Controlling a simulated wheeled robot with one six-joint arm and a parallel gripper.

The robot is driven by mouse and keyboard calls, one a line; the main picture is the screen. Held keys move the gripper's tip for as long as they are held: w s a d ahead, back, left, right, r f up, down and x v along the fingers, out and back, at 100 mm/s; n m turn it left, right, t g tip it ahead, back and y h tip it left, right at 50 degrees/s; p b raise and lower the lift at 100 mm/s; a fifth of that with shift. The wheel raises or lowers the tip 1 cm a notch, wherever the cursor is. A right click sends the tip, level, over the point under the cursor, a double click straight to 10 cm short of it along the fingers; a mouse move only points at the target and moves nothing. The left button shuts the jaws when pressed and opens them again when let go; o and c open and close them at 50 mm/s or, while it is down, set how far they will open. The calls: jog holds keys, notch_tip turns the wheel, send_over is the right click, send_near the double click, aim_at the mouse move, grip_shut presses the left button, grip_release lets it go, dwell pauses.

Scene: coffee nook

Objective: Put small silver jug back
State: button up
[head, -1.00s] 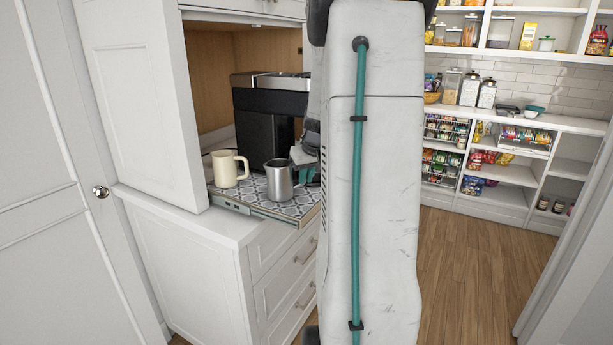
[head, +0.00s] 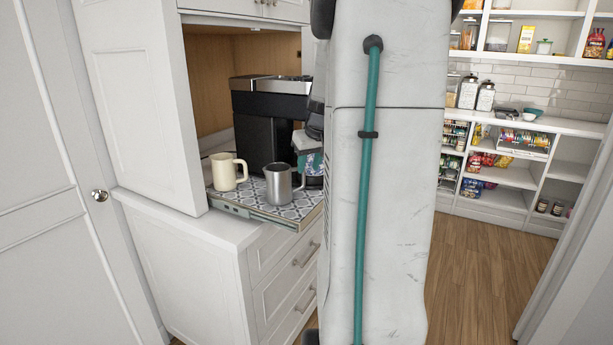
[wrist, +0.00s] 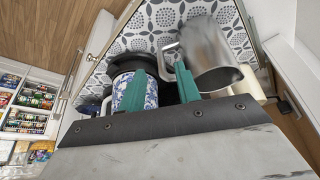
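The small silver jug (head: 278,187) stands on the patterned pull-out tray (head: 240,205), with its handle toward the right. In the wrist view the jug (wrist: 210,58) looks blurred, and its handle lies beyond the gap between my fingers. My gripper (wrist: 161,88) has its two teal fingers apart with nothing clearly held between them. The right finger overlaps the jug's near side; I cannot tell whether they touch. The left finger is in front of a blue-and-white patterned mug (wrist: 150,92). In the head view my arm hides most of the gripper.
A cream mug (head: 224,173) stands left of the jug. A black coffee machine (head: 262,115) stands behind in the wooden cabinet niche. White drawers (head: 285,265) are below the tray. Pantry shelves (head: 515,175) are at the right, with open wood floor (head: 480,270) before them.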

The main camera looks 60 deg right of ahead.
jog(key=v, duration=0.6)
jog(key=a+n+y, duration=0.2)
jog(key=a+n, duration=0.1)
jog(key=a, duration=2.2)
jog(key=s+a+f+n+g, duration=0.1)
jog(key=s+a+f, duration=0.1)
jog(key=s+a, duration=0.4)
jog(key=s+a+f+n+g, duration=0.1)
jog(key=s+a+f, duration=0.1)
jog(key=s+a, duration=0.4)
jog(key=a, duration=0.3)
jog(key=shift+s+a+f+n+g, duration=0.25)
jog(key=shift+s+f+n+g, duration=0.15)
